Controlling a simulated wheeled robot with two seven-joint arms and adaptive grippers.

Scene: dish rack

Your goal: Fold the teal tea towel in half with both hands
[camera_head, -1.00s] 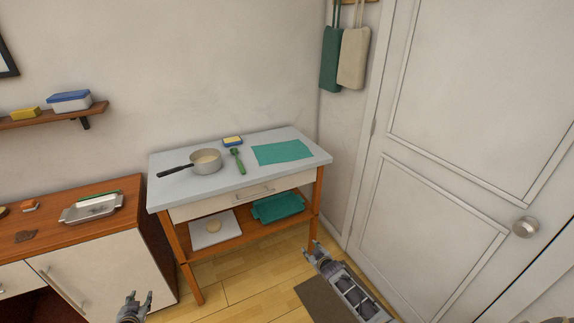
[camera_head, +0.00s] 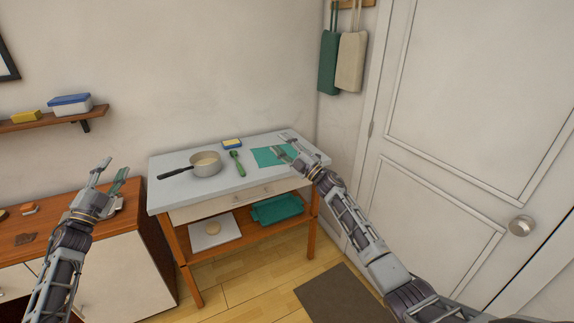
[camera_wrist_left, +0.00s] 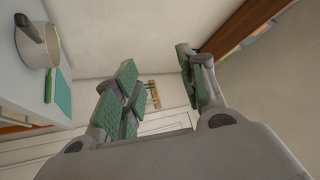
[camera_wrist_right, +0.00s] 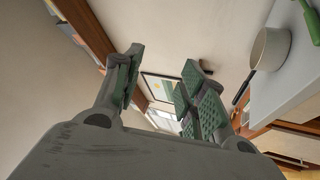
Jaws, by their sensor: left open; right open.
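The teal tea towel (camera_head: 268,156) lies flat on the right part of the light grey tabletop. My right gripper covers its right part in the head view. The towel also shows at the left of the left wrist view (camera_wrist_left: 63,96). My right gripper (camera_head: 284,145) is open and empty, in line with the towel; I cannot tell its height over the table. My left gripper (camera_head: 112,175) is open and empty, left of the table and in front of the brown cabinet. In both wrist views the fingers are apart with nothing between them.
A saucepan (camera_head: 205,165), a green brush (camera_head: 237,163) and a blue and yellow sponge (camera_head: 232,143) stand left of the towel on the table (camera_head: 180,194). A teal tray (camera_head: 277,209) is on the shelf below. The door (camera_head: 450,130) is at right.

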